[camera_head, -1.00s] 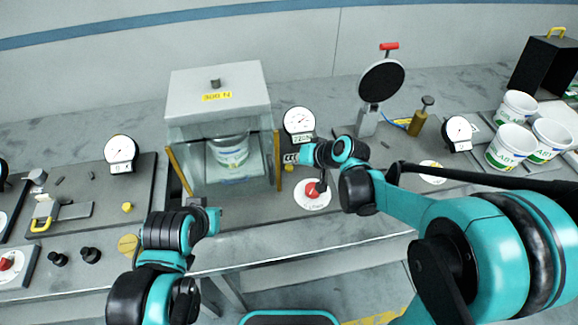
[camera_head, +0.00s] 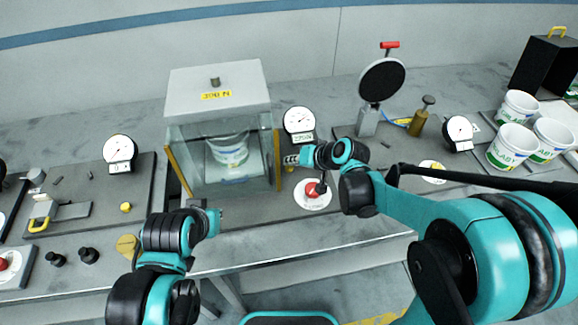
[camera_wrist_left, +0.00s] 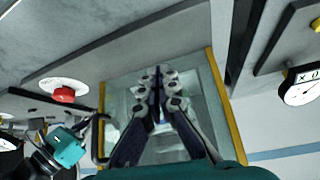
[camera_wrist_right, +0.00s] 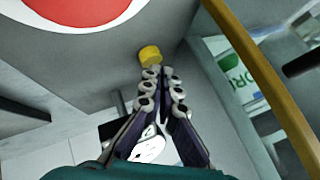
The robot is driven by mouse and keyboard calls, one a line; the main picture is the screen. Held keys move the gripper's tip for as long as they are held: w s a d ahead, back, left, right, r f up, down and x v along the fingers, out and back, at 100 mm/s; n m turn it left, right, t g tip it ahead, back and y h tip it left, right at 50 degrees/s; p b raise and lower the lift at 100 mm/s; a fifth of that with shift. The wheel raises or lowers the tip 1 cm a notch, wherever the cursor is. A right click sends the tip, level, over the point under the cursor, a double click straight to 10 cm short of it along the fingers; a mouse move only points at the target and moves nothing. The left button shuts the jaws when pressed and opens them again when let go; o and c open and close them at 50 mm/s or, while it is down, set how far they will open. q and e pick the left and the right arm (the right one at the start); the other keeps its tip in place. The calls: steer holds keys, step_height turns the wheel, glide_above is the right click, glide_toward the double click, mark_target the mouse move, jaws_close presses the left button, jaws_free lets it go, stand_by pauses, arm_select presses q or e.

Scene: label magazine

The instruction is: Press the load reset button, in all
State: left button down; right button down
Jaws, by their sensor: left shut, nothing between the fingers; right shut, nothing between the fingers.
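A small yellow button (camera_head: 289,169) stands beside the right post of the glass-fronted box; it also shows in the right wrist view (camera_wrist_right: 150,54). My right gripper (camera_head: 290,160) is shut and empty, its fingertips close by this button; contact cannot be told. A red button (camera_head: 312,188) sits on a white disc to the right; the disc's lettering is too small to read. My left gripper (camera_head: 214,219) is shut and empty in front of the box, and shows shut in its wrist view (camera_wrist_left: 160,78). No readable label marks either button as load reset.
The box (camera_head: 217,91) holds a white bucket (camera_head: 229,151). A dial gauge (camera_head: 299,120) stands behind the right gripper. Several buckets (camera_head: 511,147) stand far right. Another gauge (camera_head: 120,149) and black knobs (camera_head: 89,255) are at left.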

mark_target(291, 168)
steer(key=shift+f+b, duration=0.4)
steer(key=shift+f, duration=0.1)
steer(key=shift+r, duration=0.15)
stand_by(0.5)
steer(key=shift+r+p, duration=0.75)
steer(key=shift+r, duration=0.05)
step_height(291, 168, up, 5)
steer(key=p, duration=0.4)
steer(key=shift+r, duration=0.1)
stand_by(0.5)
